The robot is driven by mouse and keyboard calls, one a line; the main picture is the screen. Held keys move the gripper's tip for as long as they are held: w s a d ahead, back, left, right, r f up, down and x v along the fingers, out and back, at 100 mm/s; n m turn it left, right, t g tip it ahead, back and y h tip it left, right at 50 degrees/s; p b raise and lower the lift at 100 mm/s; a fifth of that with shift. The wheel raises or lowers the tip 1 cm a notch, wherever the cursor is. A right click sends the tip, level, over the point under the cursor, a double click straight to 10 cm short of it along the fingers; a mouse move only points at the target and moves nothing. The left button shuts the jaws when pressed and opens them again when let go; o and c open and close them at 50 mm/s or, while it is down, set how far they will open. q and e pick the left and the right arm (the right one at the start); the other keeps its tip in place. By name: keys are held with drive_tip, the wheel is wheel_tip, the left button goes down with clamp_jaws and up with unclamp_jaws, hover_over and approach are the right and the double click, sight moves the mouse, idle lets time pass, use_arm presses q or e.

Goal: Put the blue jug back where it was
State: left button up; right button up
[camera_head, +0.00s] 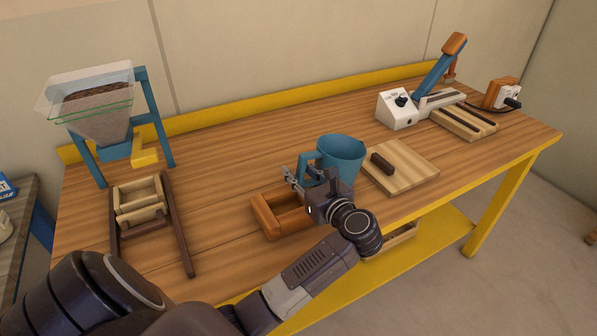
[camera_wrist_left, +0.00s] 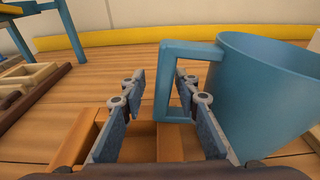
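The blue jug (camera_head: 343,152) is upright near the middle of the workbench, beside a wooden board with a dark handle. My left gripper (camera_head: 295,172) is at the jug's handle side. In the left wrist view, the jug (camera_wrist_left: 262,95) fills the right side, and its square handle reaches in between the two fingers of my left gripper (camera_wrist_left: 160,82). The fingers are apart, with a visible gap between the left finger and the handle. The jug's base is partly hidden by my gripper, so its contact with the bench is unclear. My right gripper is out of view.
An open wooden box (camera_head: 268,222) sits just below my left gripper. The wooden board (camera_head: 408,165) is right of the jug. A hopper on a blue stand (camera_head: 160,120) and a dark-railed wooden frame (camera_head: 183,235) are left. A white sealer-like device (camera_head: 396,108) stands back right.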

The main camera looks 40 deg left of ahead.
use_arm(q)
drive_tip(key=shift+r, duration=0.2)
drive_tip(key=shift+d, duration=0.4)
drive_tip(key=b+v, duration=0.3)
drive_tip(key=v, duration=0.8)
drive_tip(key=shift+s+d+r, duration=0.1)
drive_tip(key=shift+r, duration=0.1)
